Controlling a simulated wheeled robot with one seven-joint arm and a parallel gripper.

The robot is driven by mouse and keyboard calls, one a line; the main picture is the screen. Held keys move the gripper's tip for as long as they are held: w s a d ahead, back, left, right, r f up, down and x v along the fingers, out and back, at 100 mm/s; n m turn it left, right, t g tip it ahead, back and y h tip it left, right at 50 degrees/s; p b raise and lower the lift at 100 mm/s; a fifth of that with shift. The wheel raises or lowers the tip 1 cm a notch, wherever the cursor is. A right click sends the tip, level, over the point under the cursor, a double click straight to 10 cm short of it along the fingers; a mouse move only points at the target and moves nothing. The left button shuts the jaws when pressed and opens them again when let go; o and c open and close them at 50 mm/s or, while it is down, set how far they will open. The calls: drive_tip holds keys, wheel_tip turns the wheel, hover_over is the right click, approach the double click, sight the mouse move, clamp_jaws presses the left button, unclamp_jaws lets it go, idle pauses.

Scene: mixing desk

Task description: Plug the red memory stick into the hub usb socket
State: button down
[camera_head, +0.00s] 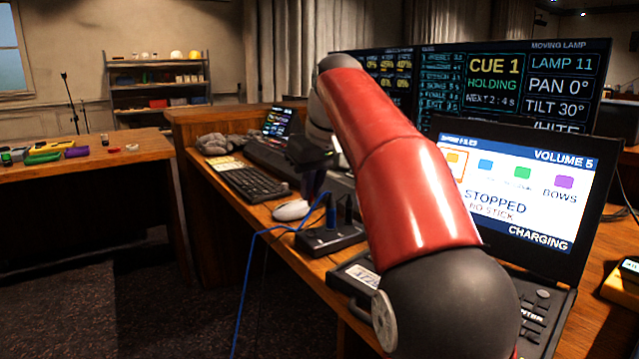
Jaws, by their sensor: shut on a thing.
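My gripper (314,184) is small and partly dark in this view, above the desk behind the hub. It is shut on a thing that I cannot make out. The hub (328,240) is a low black box on the desk's front edge. A blue plug with a blue cable and a dark upright piece stand in its top. I cannot make out the hub's usb socket. I cannot pick out the red memory stick for certain. The laptop screen (520,185) reads "STOPPED" and "NO STICK".
A white mouse (291,210) and a black keyboard (253,184) lie left of the hub. The blue cable (246,290) hangs over the desk edge. My red arm crosses in front of the monitors (510,85). A side table (60,175) at left holds several small coloured items.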

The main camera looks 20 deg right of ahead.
sight(310, 232)
drive_tip(key=shift+f+b, duration=2.75)
drive_tip(key=shift+f, duration=0.1)
drive_tip(key=shift+s, duration=0.35)
drive_tip(key=shift+r+p, duration=0.1)
drive_tip(key=shift+p, duration=0.4)
drive_tip(key=shift+f+b, duration=0.4)
drive_tip(key=shift+f, duration=0.2)
drive_tip(key=c, duration=1.5)
unclamp_jaws()
